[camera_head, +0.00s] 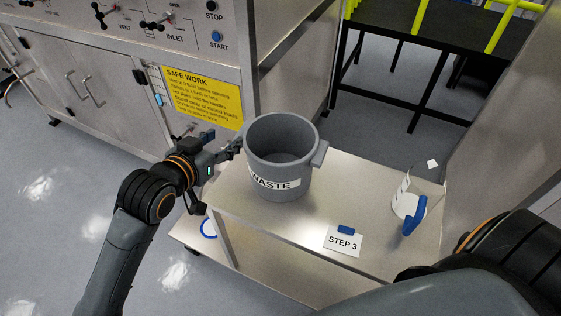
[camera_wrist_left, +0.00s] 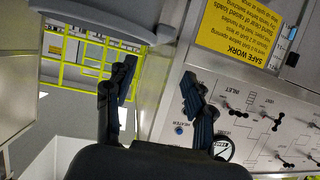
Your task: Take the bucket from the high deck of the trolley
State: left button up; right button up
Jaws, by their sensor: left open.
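The grey bucket (camera_head: 284,150), labelled WASTE, stands upright on the high deck of the trolley (camera_head: 300,225). It looks empty inside and has a lug handle on its right side. My left gripper (camera_head: 223,142) is open beside the bucket's left rim, with one finger close to the side. Contact cannot be told. In the left wrist view, the grey bucket (camera_wrist_left: 105,18) shows at the top left, with a handle-like part just beyond the open fingers (camera_wrist_left: 159,70). Nothing shows between the fingers. My right gripper is not in view.
The control cabinet with a yellow SAFE WORK sign (camera_head: 203,97) rises behind my left gripper. A black platform (camera_head: 440,35) with yellow rails is at the back.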

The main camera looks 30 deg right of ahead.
pick_arm(q)
send_near(249, 123)
jog(key=w+d, duration=0.1)
jog(key=w, duration=0.1)
jog(key=shift+s+f+p+x, duration=0.15)
jog(key=shift+p+x, duration=0.05)
jog(key=shift+x, duration=0.7)
jog(key=shift+s+f+p+x, duration=0.1)
jog(key=shift+f+p+x, duration=0.1)
jog(key=shift+x, duration=0.7)
jog(key=shift+s+f+p+x, duration=0.15)
jog(key=shift+x, duration=0.75)
grip_shut()
jog(key=shift+r, duration=0.15)
